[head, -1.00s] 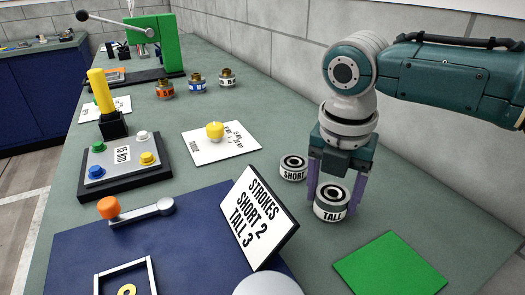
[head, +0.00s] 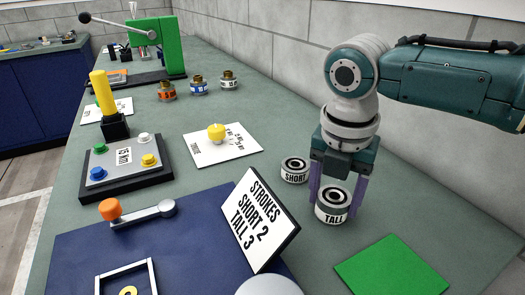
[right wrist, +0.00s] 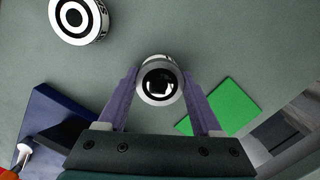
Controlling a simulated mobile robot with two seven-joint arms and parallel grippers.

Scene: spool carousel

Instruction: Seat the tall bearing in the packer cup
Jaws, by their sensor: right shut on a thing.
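The tall bearing (head: 334,205), a grey-and-white cylinder labelled TALL with a dark ringed top, stands upright on the green-grey bench. My right gripper (head: 338,195) points down over it and is shut on it, one purple finger on each side. In the right wrist view, the bearing (right wrist: 160,82) sits between the fingertips (right wrist: 160,90). The short bearing (head: 294,170), labelled SHORT, stands just behind and left of it; it also shows in the right wrist view (right wrist: 78,20). I cannot make out the packer cup for certain. My left gripper is not in view.
A sign (head: 258,220) reading STROKES SHORT 2 TALL 3 stands left of the bearing on a navy mat (head: 75,250). A lever with an orange knob (head: 110,209) lies there. A green square (head: 392,265) lies in front right. A grey wall runs behind the arm.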

